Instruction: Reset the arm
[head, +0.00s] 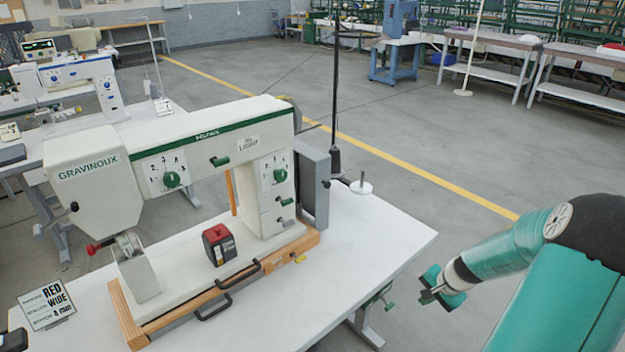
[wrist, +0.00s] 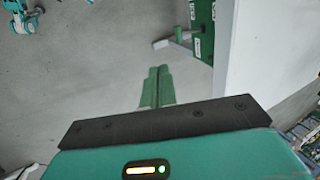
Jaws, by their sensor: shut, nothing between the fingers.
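My gripper (head: 432,290) is at the lower right in the head view, at the end of my teal arm. It is beside the right end of the white table (head: 385,238), apart from it, over open floor. In the wrist view its green fingers (wrist: 157,86) are together, with nothing between them.
A black box with a red top (head: 218,244) sits on the press base. A small sign (head: 46,304) stands at the table's left. A thin dark pole (head: 335,100) rises behind the press. Grey floor with a yellow line (head: 420,182) lies open behind my gripper.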

